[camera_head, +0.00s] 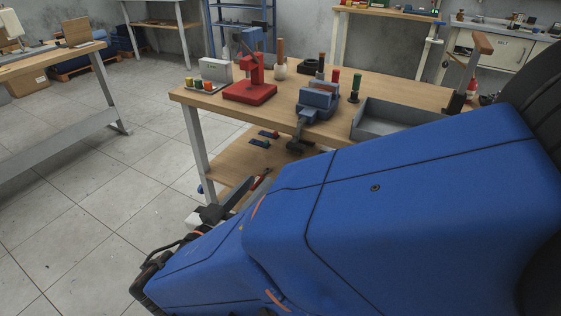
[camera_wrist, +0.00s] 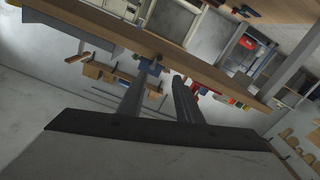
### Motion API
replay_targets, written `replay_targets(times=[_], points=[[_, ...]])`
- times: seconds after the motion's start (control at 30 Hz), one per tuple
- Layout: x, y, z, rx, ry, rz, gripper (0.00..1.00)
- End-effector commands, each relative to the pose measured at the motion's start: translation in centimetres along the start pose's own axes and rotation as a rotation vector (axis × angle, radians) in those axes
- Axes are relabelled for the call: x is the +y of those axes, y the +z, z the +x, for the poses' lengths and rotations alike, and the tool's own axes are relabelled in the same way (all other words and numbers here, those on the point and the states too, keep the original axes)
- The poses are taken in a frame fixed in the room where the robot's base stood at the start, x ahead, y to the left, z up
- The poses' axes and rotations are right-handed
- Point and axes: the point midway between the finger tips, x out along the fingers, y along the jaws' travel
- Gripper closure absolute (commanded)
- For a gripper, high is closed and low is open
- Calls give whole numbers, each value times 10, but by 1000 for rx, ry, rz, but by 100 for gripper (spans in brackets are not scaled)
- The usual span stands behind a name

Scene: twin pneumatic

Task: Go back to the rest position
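My gripper (camera_wrist: 164,72) shows in the wrist view with its two dark fingers apart. I see nothing held between them. A wooden table edge (camera_wrist: 180,62) runs slantwise across the view behind the fingertips. In the head view my blue arm covers the lower right, in front of the workbench (camera_head: 205,98). The gripper end is largely hidden there, low beside the bench's left front.
The bench holds a red press (camera_head: 250,90), a blue vise (camera_head: 318,102), a grey tray (camera_head: 385,122) and several small coloured items. A lower shelf (camera_head: 240,158) is close to my arm. Another table (camera_head: 50,62) stands left. The tiled floor (camera_head: 90,190) between is clear.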

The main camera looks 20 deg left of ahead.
Motion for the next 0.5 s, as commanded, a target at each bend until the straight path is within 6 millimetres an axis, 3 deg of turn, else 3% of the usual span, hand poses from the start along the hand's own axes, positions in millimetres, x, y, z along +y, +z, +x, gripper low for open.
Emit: replay_targets(times=[0.37,0.5], points=[[0,0,1,-1,1,0,68],[11,2,14,-29,25,-19,68]])
